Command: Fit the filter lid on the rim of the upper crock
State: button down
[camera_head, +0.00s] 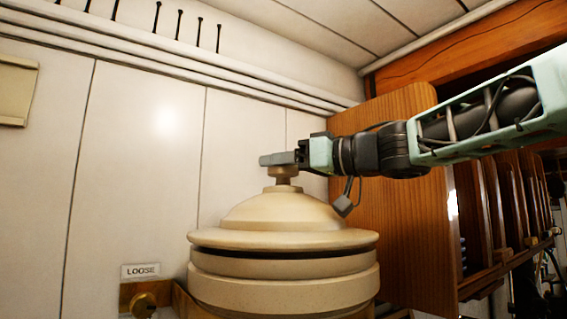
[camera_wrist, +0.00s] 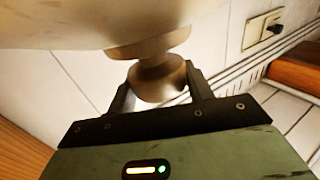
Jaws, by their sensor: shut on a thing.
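The cream filter lid (camera_head: 280,212), domed with a wide brim and a knob on top, is over the upper crock (camera_head: 285,291). A thin dark gap shows between the lid's brim and the crock's top band, so I cannot tell whether the lid rests on the rim. My gripper (camera_head: 277,159) reaches in from the right and is shut on the lid's knob. In the wrist view, the two fingers (camera_wrist: 160,88) clasp the round knob from both sides, and the lid's pale underside or dome (camera_wrist: 110,22) fills the top. The crock's inside is hidden.
A wooden panel (camera_head: 400,220) and shelves stand close behind and right of the crock. A white tiled wall is behind. A "LOOSE" label (camera_head: 140,270) and a brass fitting (camera_head: 145,303) are at the lower left. A switch (camera_wrist: 264,30) shows in the wrist view.

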jog(key=shift+f, duration=0.4)
dwell(0.3)
jog(key=c, duration=0.5)
grip_release()
jog(key=shift+f, duration=0.2)
jog(key=b+v, duration=0.6)
jog(key=v, duration=1.1)
jog(key=shift+d+r, duration=0.15)
jog(key=shift+r, duration=0.05)
jog(key=shift+s, duration=0.15)
